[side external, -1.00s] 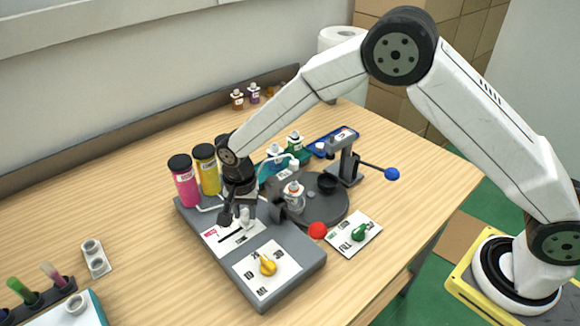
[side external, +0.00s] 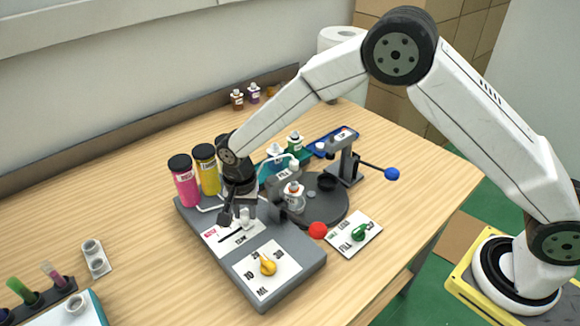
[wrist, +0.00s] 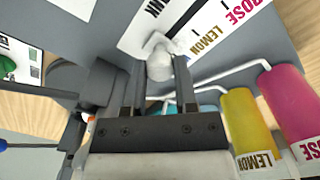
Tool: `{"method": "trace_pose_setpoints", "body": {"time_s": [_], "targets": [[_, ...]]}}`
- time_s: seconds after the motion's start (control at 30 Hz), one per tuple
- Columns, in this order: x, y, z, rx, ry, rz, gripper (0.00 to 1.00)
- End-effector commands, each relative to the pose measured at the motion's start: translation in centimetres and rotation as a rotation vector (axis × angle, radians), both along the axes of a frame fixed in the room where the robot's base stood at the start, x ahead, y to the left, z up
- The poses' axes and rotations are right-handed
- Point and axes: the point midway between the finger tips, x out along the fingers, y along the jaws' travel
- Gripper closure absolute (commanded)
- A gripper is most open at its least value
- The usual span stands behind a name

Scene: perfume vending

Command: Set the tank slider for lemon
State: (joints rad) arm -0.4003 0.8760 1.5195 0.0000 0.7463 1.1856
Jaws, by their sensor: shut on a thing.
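The tank slider's white knob (wrist: 160,62) stands between the fingers of my gripper (wrist: 157,85), which is shut on it. In the side view the knob (side external: 244,216) also shows on the slider panel (side external: 217,240), beside my gripper (side external: 232,212). In the wrist view the panel's ROSE and LEMON labels lie along a dark slot. The knob is on the LEMON side, away from ROSE; its exact setting cannot be told because knob and fingers cover that end. The yellow lemon tank (wrist: 245,120) and pink rose tank (wrist: 290,105) stand behind the panel.
An orange dial (side external: 267,265) sits on the grey base near the slider. A turntable (side external: 330,210) with a bottle (side external: 292,196), a red ball (side external: 318,230) and a green dial (side external: 359,232) are close on the right.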

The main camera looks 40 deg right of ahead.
Motion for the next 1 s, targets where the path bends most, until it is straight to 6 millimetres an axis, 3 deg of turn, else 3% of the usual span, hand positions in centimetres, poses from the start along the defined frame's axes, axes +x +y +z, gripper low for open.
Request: {"method": "trace_pose_setpoints", "body": {"time_s": [0.13, 0.4, 0.67, 0.7, 0.77, 0.8, 1.0], "targets": [[0.0, 0.5, 0.1, 0.001, -0.001, 0.001, 1.0], [0.0, 3.5, 0.1, 0.001, -0.001, 0.002, 1.0], [0.0, 3.4, 0.1, 0.0, -0.001, 0.0, 1.0], [0.0, 3.4, 0.1, 0.0, -0.001, 0.0, 0.55], [0.0, 3.4, 0.1, 0.0, -0.001, 0.0, 0.36], [0.0, 3.4, 0.1, 0.0, -0.001, 0.0, 0.29], [0.0, 3.4, 0.0, 0.001, -0.001, 0.0, 0.29]]}}
